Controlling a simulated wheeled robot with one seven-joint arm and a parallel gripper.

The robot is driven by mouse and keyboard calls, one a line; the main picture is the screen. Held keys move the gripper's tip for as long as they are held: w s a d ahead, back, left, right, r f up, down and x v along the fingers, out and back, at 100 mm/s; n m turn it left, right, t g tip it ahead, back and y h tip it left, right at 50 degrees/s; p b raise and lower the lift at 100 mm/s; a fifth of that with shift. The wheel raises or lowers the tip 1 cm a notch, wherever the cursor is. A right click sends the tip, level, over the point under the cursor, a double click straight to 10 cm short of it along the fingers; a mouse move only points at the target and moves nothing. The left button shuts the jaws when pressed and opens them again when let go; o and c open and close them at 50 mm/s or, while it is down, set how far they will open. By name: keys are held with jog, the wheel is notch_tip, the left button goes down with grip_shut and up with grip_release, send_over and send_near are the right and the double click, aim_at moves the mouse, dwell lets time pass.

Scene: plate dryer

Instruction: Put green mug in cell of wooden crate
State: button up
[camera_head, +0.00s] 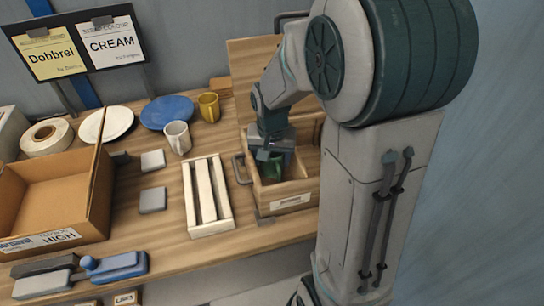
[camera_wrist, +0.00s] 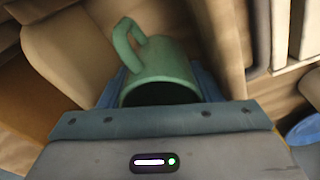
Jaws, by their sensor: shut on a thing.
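The green mug (camera_head: 274,167) is inside a front compartment of the wooden crate (camera_head: 290,190), at the right of the table in the head view. My gripper (camera_head: 270,152) reaches down into the crate from above and is shut on the mug. In the wrist view the green mug (camera_wrist: 160,72) sits between the blue fingers, with its handle pointing away from the gripper. The wooden crate wall (camera_wrist: 70,50) shows beside it. Whether the mug's base touches the crate floor cannot be told. My arm hides the crate's right side.
A white slatted rack (camera_head: 208,196) stands just left of the crate. A white mug (camera_head: 178,137), a yellow mug (camera_head: 209,107), a blue plate (camera_head: 167,112) and a white plate (camera_head: 106,124) are farther back. A cardboard box (camera_head: 50,195) stands at the left. A metal handle (camera_head: 240,168) projects from the crate's left side.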

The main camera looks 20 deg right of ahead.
jog(key=shift+f+b, duration=0.3)
jog(key=shift+f, duration=0.15)
jog(key=o, duration=1.1)
jog(key=shift+r, duration=0.1)
jog(key=shift+r+p, duration=0.55)
jog(key=shift+p, duration=0.05)
notch_tip(320, 180, up, 11)
jog(key=s, duration=0.1)
jog(key=s+n, duration=0.1)
jog(key=s, duration=0.3)
jog(key=s+n+t, duration=0.1)
jog(key=s+n, duration=0.1)
jog(key=s, duration=0.3)
jog(key=s+n, duration=0.1)
jog(key=s, duration=0.3)
jog(key=shift+s+a+f+n+t, duration=0.1)
jog(key=shift+s+f+n+t, duration=0.2)
jog(key=shift+s+t, duration=0.1)
